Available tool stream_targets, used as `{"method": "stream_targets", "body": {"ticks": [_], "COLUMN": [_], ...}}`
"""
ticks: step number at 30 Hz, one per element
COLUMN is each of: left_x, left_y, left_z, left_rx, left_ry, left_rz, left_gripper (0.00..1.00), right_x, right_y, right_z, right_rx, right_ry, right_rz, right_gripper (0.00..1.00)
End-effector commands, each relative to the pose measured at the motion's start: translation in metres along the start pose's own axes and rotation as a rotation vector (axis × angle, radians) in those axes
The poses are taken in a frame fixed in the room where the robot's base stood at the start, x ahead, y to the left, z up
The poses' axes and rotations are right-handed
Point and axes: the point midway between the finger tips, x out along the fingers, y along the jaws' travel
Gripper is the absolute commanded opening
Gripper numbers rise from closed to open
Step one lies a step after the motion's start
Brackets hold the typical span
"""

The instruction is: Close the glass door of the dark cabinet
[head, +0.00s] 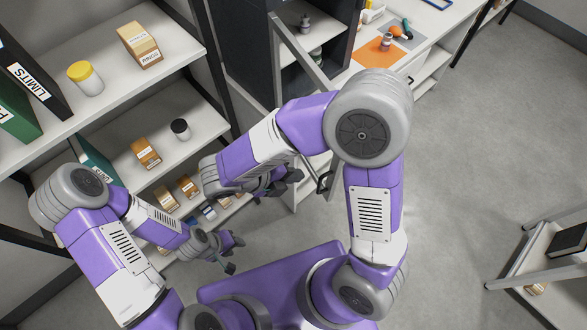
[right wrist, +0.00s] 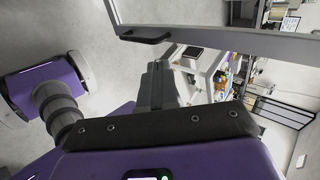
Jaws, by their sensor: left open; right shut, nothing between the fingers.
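The dark cabinet (head: 238,55) stands at the top centre of the head view, with items on its shelves. Its glass door (head: 297,48) has a grey frame and stands open, swung out toward me. My right arm covers part of it. The black door handle (head: 325,182) shows below the arm; the right wrist view shows the handle (right wrist: 145,36) on the door frame (right wrist: 235,42). My right gripper (head: 288,179) is shut and empty, close to the handle in the head view; I cannot tell whether it touches the door. My left gripper (head: 234,255) is open and empty at lower left.
An open shelf unit (head: 185,50) with boxes, jars and binders stands at left, near my left arm. A white counter (head: 435,50) with an orange mat (head: 375,58) is beyond the door. A small table (head: 510,280) is at lower right.

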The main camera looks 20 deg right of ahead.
Motion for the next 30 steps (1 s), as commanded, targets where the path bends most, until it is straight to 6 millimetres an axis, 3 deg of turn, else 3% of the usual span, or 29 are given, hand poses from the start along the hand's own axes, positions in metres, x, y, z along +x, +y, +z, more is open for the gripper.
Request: {"method": "stream_targets", "body": {"ticks": [6, 9, 12, 19, 30], "left_x": [0.005, 0.006, 0.003, 0.002, 0.002], "left_y": [-0.002, -0.002, -0.001, -0.001, -0.001], "left_z": [0.000, 0.000, 0.000, 0.000, 0.000], "left_rx": [0.000, 0.000, 0.000, 0.000, 0.000], "left_ry": [0.000, 0.000, 0.000, 0.000, 0.000], "left_rz": [0.000, 0.000, 0.000, 0.000, 0.000], "left_gripper": [0.43, 0.43, 0.43, 0.43, 0.43], "right_x": [0.051, 0.071, 0.081, 0.096, 0.097], "right_y": [0.001, 0.001, -0.012, -0.026, -0.027], "right_z": [-0.002, -0.002, -0.001, -0.001, -0.001], "right_rx": [0.000, 0.000, 0.004, 0.002, 0.001], "right_ry": [0.008, 0.007, 0.005, 0.003, 0.003], "right_rz": [-0.001, -0.001, 0.001, 0.002, 0.002], "right_gripper": [0.00, 0.00, 0.00, 0.00, 0.00]}}
